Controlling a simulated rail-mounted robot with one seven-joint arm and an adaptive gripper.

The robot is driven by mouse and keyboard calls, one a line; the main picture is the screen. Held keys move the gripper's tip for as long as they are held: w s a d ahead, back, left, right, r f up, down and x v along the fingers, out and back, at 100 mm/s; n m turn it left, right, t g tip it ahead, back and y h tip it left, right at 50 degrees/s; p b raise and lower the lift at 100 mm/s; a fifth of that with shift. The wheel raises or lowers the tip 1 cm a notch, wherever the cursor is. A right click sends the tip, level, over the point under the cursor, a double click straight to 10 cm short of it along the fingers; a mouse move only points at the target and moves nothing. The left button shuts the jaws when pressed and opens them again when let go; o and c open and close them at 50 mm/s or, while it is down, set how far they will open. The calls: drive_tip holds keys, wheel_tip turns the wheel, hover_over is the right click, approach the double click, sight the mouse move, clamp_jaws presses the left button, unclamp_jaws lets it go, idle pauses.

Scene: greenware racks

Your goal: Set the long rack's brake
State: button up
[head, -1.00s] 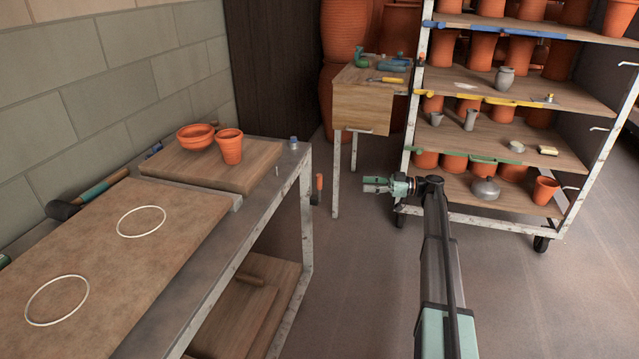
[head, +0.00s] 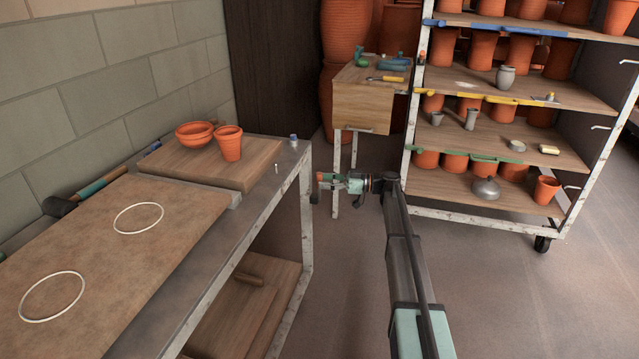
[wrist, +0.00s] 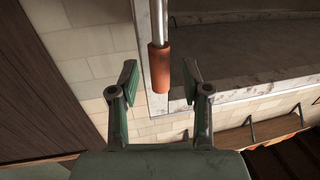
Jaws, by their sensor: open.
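A brake lever shows in the wrist view as a metal rod with an orange-red grip (wrist: 158,68). It stands by the corner post of the long metal-framed bench (head: 306,215), which I take to be the long rack. My gripper (head: 327,182) is open beside that post in the head view. In the wrist view its two fingers (wrist: 160,84) stand on either side of the grip's line, with gaps showing on both sides. How deep the grip sits between them is hard to tell. In the head view the fingers partly hide the lever.
A wooden board (head: 255,165) with two terracotta pots lies on the bench. A small wooden stand (head: 362,105) is behind my gripper. A wheeled shelf rack (head: 510,215) full of pots stands at the right. Floor in front is clear.

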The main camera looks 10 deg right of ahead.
drive_tip(key=shift+x, duration=1.25)
drive_tip(key=shift+c, duration=0.3)
clamp_jaws()
